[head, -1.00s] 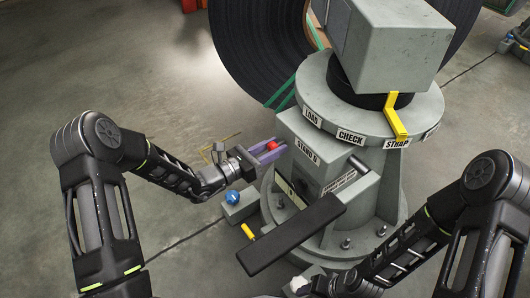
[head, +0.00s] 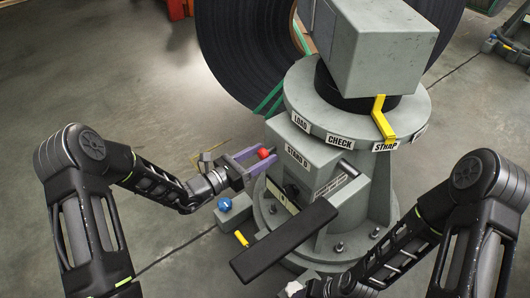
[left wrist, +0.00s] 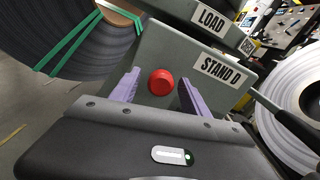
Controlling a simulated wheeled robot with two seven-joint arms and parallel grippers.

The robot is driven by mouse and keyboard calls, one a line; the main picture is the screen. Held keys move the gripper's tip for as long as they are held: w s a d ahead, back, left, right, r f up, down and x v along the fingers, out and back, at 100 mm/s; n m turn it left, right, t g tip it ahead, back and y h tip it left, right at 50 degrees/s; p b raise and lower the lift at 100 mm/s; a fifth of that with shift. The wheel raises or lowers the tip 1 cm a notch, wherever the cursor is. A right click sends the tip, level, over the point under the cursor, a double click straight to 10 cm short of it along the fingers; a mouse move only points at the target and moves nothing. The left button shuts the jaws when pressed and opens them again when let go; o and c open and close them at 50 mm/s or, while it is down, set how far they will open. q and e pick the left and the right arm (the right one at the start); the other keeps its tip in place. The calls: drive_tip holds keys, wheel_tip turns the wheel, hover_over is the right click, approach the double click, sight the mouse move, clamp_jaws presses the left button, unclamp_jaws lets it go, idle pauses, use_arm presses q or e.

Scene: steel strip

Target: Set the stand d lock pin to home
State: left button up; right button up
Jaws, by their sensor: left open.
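The stand labelled STAND D (head: 296,157) is a grey machine post. A red round knob, seemingly the lock pin's (head: 264,153), sticks out of the left face of its box. In the left wrist view the red knob (left wrist: 161,82) lies between my two purple fingers, seen end-on. My left gripper (head: 257,158) is open, one finger on each side of the knob, with gaps visible. The pin's shaft is hidden behind the knob. My right arm reaches in low at the right; its gripper (head: 296,288) is cut off by the bottom edge and its jaws do not show clearly.
A yellow pointer (head: 381,118) on the round collar hangs at STRAP. A dark bar (head: 285,240) juts out in front of the stand, with a small yellow handle (head: 241,238) beside it. A blue knob (head: 224,204) sits low at left. A black strip coil (head: 240,50) stands behind.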

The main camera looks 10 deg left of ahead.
sight(260, 157)
use_arm(q)
drive_tip(key=p+v, duration=0.1)
drive_tip(key=v, duration=0.5)
drive_tip(key=shift+s+a, duration=0.15)
idle(0.3)
